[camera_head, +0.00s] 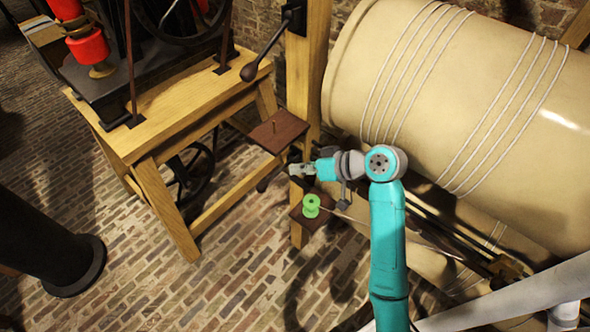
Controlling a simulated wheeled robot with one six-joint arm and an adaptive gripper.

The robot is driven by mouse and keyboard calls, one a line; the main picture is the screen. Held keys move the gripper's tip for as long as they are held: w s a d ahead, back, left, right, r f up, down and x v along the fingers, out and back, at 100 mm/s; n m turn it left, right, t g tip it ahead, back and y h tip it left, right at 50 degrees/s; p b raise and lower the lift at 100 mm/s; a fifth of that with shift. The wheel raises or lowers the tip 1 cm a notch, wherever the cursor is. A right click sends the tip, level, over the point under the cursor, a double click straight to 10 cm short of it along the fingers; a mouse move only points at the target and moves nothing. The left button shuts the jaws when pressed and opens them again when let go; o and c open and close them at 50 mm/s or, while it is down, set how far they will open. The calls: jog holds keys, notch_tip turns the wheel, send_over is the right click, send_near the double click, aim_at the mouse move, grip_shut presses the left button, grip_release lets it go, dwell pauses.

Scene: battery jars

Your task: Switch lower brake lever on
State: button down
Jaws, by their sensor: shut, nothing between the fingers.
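The lower brake lever (264,184) is a dark handle low on the wooden post (305,75), just left of my gripper. Only its knobbed end shows clearly, pointing down and left below a small brown shelf. The shelf and my gripper hide much of the rest. A similar upper lever (250,71) with a dark knob slants down and left from higher on the post. My gripper (293,170) is shut and empty, in front of the post and to the right of the lower knob. I cannot tell whether it touches the lever.
A green spool (311,206) sits on a lower brown block. A large beige drum (460,110) fills the right. A wooden machine stand (165,120) is at left, over brick floor.

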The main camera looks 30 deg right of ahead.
send_over(266, 184)
jog(key=s+d, duration=0.1)
jog(key=d, duration=0.2)
notch_tip(266, 184, down, 4)
jog(key=shift+s+a+f, duration=0.15)
jog(key=shift+a+f, duration=0.2)
jog(key=shift+f, duration=0.25)
jog(key=shift+s+a+f, duration=0.1)
jog(key=shift+a+f, duration=0.2)
jog(key=shift+f, duration=0.25)
jog(key=shift+a+f, duration=0.3)
jog(key=shift+f, duration=0.25)
jog(key=shift+f, duration=0.1)
jog(key=shift+a+f+n+h, duration=0.2)
jog(key=shift+f+n+h, duration=0.15)
jog(key=shift+f, duration=0.25)
jog(key=shift+d+f+n+t+h, duration=0.1)
jog(key=shift+f+n+t+h, duration=0.1)
jog(key=shift+f+n+h, duration=0.75)
jog(key=shift+d+f+n+t+h, duration=0.15)
jog(key=shift+f+h, duration=0.45)
jog(key=shift+f, duration=0.75)
jog(key=shift+a, duration=0.1)
